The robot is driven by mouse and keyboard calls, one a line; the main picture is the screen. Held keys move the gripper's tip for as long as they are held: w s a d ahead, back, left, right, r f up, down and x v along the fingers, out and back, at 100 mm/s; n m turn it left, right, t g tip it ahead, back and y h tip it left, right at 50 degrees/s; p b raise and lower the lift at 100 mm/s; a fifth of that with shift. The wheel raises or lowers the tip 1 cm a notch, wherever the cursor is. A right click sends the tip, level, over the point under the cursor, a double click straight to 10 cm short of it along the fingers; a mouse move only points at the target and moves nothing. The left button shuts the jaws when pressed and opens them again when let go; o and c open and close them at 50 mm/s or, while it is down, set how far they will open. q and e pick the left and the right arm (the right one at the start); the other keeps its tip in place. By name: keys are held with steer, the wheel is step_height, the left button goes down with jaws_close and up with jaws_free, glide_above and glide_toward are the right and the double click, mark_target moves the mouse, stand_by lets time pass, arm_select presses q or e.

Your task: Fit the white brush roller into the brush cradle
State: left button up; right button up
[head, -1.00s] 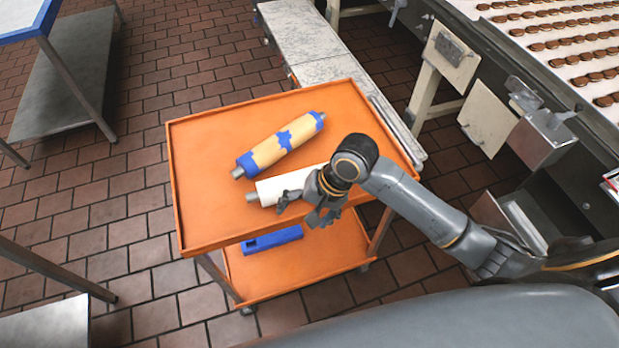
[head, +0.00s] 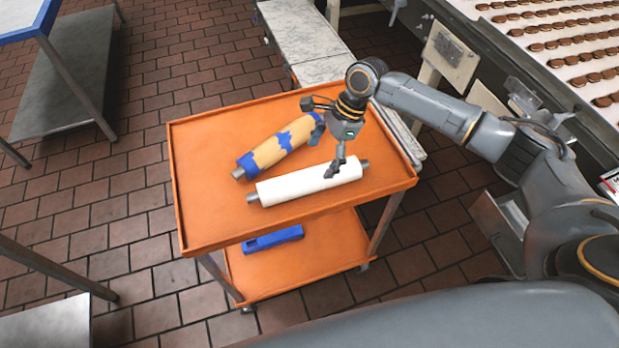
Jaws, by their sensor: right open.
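The white brush roller (head: 308,184) lies on the top of an orange cart (head: 210,215), with grey shaft ends showing at both sides. My right gripper (head: 325,153) is open above the cart's right part, between the white roller and a second roller. One finger overlaps the white roller's right part in the picture; I cannot tell whether it touches. The second roller (head: 275,150), tan with blue patches, lies behind the white one. Another finger overlaps its right end. I cannot make out the brush cradle. My left gripper is out of view.
A blue object (head: 272,239) lies on the cart's lower shelf. A conveyor with rows of brown biscuits (head: 570,44) runs at the upper right. A pale marble-like bench (head: 300,32) stands behind the cart. The cart top's left part is clear.

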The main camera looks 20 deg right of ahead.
mark_target(312, 173)
steer(key=shift+x, duration=0.8)
steer(key=x, duration=0.1)
steer(key=p+x, duration=0.1)
steer(key=x, duration=0.2)
steer(key=shift+s+a, duration=0.1)
steer(key=shift+s, duration=0.2)
steer(key=shift+a+f+p, duration=0.2)
steer(key=shift+f+p, duration=0.1)
steer(key=shift+f, duration=0.3)
steer(key=c, duration=1.7)
steer(key=shift+w+r, duration=0.1)
steer(key=shift+r, duration=0.05)
jaws_close()
